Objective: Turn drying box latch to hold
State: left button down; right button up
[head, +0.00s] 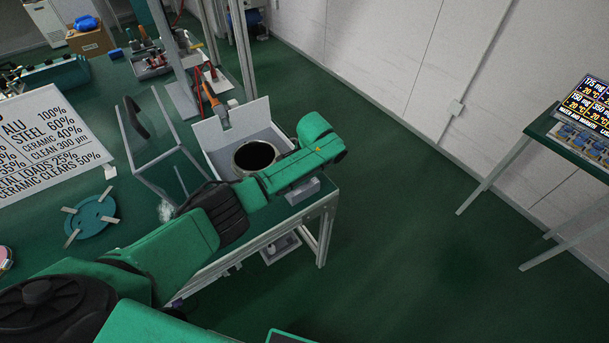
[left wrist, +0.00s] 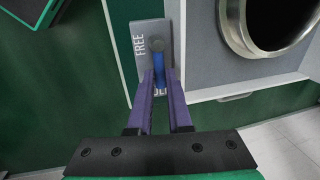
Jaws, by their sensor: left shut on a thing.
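The drying box (head: 211,134) is a pale box with a round dark opening (head: 254,156), at the table's right end in the head view. In the left wrist view its latch has a grey plate (left wrist: 142,72) marked FREE and a blue lever (left wrist: 158,65) on a dark round pivot (left wrist: 156,44). The lever points down the picture, beside the word FREE. My left gripper (left wrist: 160,82) is shut on the lever, a purple finger on each side. In the head view my left arm covers the latch and the fingers. My right gripper is not in view.
A clear open-framed case (head: 160,150) stands left of the box on the green table. A teal disc with pale tabs (head: 91,217) and a printed sign (head: 45,140) lie further left. A metal post (head: 242,55) rises behind the box.

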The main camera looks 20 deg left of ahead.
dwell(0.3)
pick_arm(q)
jog(key=c, duration=0.8)
grip_release()
jog(key=shift+c, duration=0.2)
jog(key=shift+r, duration=0.1)
